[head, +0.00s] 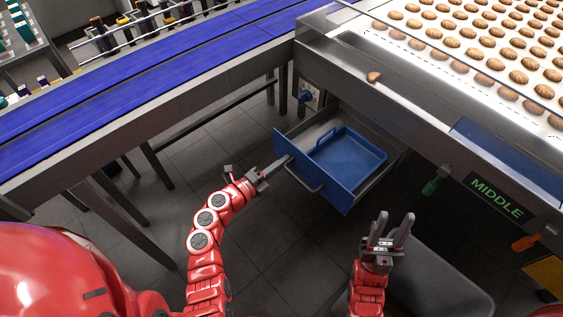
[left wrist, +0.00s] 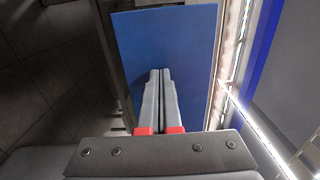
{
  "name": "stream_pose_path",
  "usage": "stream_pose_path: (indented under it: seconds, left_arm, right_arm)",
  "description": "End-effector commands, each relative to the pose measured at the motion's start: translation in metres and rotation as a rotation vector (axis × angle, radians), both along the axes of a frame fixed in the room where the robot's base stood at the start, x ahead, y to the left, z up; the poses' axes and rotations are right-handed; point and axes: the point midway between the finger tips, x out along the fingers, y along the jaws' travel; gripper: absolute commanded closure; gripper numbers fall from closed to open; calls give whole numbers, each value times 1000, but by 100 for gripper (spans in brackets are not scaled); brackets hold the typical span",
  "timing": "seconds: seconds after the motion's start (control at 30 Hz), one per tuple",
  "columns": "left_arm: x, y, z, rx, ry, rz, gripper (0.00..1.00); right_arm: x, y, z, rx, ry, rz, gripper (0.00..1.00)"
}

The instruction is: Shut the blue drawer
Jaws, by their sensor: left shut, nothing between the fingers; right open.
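The blue drawer (head: 315,181) stands pulled out from under the biscuit counter, with a blue tray (head: 352,150) inside it. A grey bar handle (head: 302,178) is on its front. My left gripper (head: 283,163) is shut and empty, its fingertips at the left part of the drawer's front. In the left wrist view the closed fingers (left wrist: 160,75) point at the blue front panel (left wrist: 190,40); I cannot tell whether they touch it. My right gripper (head: 394,224) is open and empty, to the right of and nearer than the drawer.
The biscuit counter (head: 345,65) overhangs the drawer, and a blue conveyor (head: 150,85) runs at the left. Green (head: 431,186) and orange (head: 525,243) handles stick out by the MIDDLE sign (head: 497,198). A grey bin (head: 440,285) stands at the lower right. The floor before the drawer is clear.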

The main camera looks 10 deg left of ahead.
Motion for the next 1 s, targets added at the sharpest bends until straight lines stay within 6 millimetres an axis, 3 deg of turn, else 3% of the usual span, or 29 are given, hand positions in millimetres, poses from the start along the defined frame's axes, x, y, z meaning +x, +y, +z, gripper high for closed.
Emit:
stream_pose_path:
  seconds: [0.17, 0.37, 0.67, 1.0]
  left_arm:
    - [3, -4, 0, 0, 0, -3, 100]
    - [22, -21, 1, 1, -1, -9, 100]
    - [81, -68, -1, 0, -3, -5, 100]
    - [145, -121, -4, -1, -2, -4, 100]
  right_arm:
    - [0, 0, 0, 0, 0, 0, 58]
    - [0, 0, 1, 0, 0, 0, 58]
    - [0, 0, -11, 0, 0, 0, 58]
    - [0, 0, -46, 0, 0, 0, 58]
